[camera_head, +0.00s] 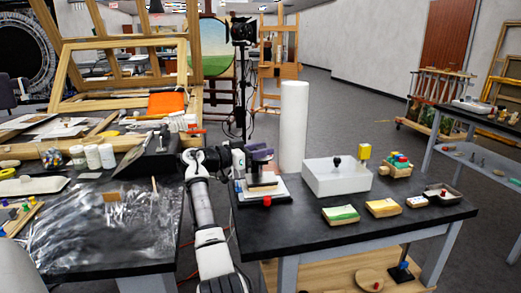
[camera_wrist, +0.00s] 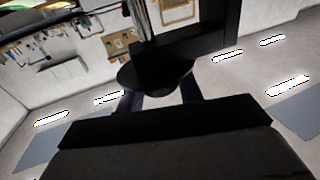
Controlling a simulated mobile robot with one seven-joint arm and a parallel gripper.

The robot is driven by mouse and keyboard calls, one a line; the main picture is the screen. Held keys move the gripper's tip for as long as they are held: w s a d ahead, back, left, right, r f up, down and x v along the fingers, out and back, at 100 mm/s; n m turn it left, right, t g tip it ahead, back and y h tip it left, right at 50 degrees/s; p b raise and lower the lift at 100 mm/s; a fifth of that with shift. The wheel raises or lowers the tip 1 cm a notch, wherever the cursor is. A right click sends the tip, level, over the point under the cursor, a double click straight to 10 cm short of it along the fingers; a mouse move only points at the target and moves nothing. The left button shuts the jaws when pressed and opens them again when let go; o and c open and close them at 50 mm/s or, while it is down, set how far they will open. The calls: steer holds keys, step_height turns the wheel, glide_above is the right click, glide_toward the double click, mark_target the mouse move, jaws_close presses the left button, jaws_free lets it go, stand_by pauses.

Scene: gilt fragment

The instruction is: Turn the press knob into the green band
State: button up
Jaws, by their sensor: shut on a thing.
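The small press (camera_head: 264,184) stands at the left end of the right-hand black bench, with a white base and a purple-grey top part (camera_head: 262,155). My gripper (camera_head: 240,160) reaches it from the left. In the wrist view, my gripper (camera_wrist: 160,98) has its two dark fingers closed on the sides of a dark round knob (camera_wrist: 155,75). A black upright and crosspiece (camera_wrist: 195,45) of the press stand beyond the knob. The green band cannot be made out in either view, and the knob's angle cannot be told.
A tall white roll (camera_head: 293,127) stands close behind the press. To its right are an open white box (camera_head: 336,180), a yellow-topped item (camera_head: 364,153) and several small blocks. The left bench (camera_head: 108,225) carries a crumpled clear sheet, jars and frames. A gap separates the benches.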

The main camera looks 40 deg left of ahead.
steer(key=shift+d+f, duration=0.1)
steer(key=shift+f, duration=0.1)
stand_by(0.3)
steer(key=o, duration=1)
steer(key=shift+r, duration=0.1)
steer(key=b+v, duration=0.1)
steer(key=v, duration=0.6)
steer(key=shift+s, duration=0.15)
